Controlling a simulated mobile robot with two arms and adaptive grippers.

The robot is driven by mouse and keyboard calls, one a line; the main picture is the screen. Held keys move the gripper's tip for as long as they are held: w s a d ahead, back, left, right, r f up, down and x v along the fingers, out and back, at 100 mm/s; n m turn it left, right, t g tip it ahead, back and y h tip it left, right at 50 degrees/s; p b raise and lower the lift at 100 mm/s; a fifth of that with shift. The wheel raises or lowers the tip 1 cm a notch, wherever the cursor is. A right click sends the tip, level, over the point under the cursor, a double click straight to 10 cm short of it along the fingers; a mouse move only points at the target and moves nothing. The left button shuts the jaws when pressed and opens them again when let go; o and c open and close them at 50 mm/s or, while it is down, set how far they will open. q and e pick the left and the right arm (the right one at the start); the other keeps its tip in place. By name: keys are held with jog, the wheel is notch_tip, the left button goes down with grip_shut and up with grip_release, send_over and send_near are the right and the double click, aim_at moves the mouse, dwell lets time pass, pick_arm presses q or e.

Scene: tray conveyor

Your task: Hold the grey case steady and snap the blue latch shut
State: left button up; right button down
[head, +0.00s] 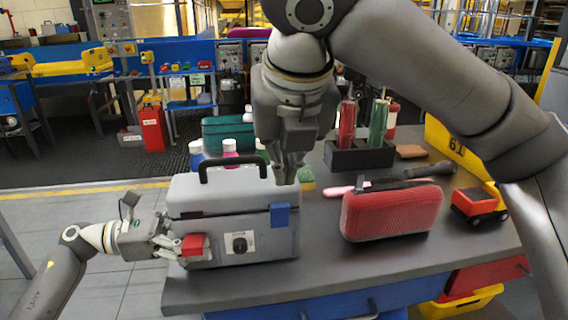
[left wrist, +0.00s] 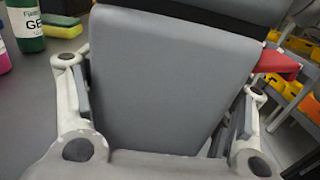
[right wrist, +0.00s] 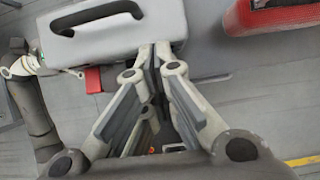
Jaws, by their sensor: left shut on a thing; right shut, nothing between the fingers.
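The grey case (head: 250,250) stands upright on the table with its lid down and its black handle (head: 232,162) up. The blue latch (head: 280,215) sits at the right of its front, across the lid seam; whether it is fully snapped cannot be told. A red latch (head: 195,245) is lower at the front left; it also shows in the left wrist view (left wrist: 278,63). My left gripper (head: 178,245) is shut on the case's left end, with a finger on either side. My right gripper (head: 288,178) is shut and empty, above the right end near the blue latch.
A red case (head: 392,212) lies right of the grey case, with a toy truck (head: 478,203) beyond. Several bottles (head: 230,152), a green-yellow sponge (head: 306,178) and a black tool holder (head: 360,155) stand behind. The table's front edge is clear.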

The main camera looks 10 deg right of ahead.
pick_arm(q)
jog(key=o, duration=1.7)
